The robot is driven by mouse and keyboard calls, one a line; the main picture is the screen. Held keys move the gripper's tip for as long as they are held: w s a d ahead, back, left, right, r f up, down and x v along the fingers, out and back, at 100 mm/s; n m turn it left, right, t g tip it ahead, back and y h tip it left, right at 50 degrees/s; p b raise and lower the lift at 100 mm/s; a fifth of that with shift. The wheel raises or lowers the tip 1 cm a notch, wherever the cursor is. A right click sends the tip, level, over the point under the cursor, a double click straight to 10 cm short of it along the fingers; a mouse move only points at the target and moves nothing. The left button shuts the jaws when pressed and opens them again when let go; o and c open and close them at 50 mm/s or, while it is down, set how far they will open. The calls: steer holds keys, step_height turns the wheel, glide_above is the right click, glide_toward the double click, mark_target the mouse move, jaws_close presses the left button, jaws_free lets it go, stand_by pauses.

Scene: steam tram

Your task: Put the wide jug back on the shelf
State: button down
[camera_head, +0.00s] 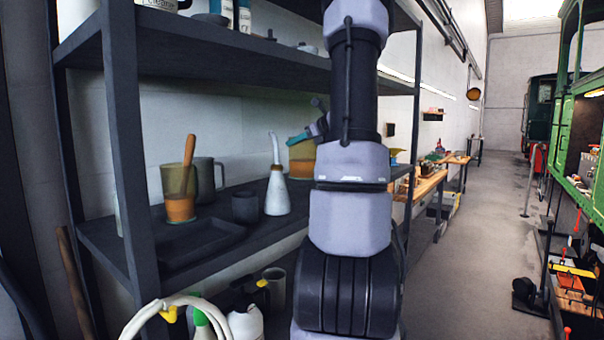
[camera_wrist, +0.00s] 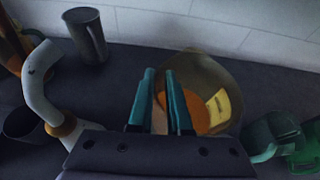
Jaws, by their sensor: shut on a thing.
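The wide jug (camera_head: 302,168) is amber and see-through with an orange lower part. In the head view it is at the right part of the middle shelf (camera_head: 262,226), partly hidden by my arm. My gripper (camera_head: 300,138) reaches to its upper side. In the wrist view, the teal fingers of my gripper (camera_wrist: 168,100) are closed at the near left side of the wide jug (camera_wrist: 228,75). A yellow label and orange show through it. It is upright or nearly so, at or just above the shelf; I cannot tell whether its base touches.
A long-necked white can (camera_head: 277,190), a dark cup (camera_head: 245,207), a grey jug (camera_head: 208,178) and an amber jar with a wooden handle (camera_head: 180,195) stand left on the shelf. A dark tray (camera_head: 200,240) lies in front. A green object (camera_wrist: 300,145) is close right in the wrist view.

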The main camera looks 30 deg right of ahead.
mark_target(300, 160)
steer(key=shift+f, duration=3.5)
steer(key=c, duration=0.8)
jaws_free()
steer(key=shift+c, duration=0.2)
steer(key=v, duration=1.2)
steer(key=shift+a, duration=0.1)
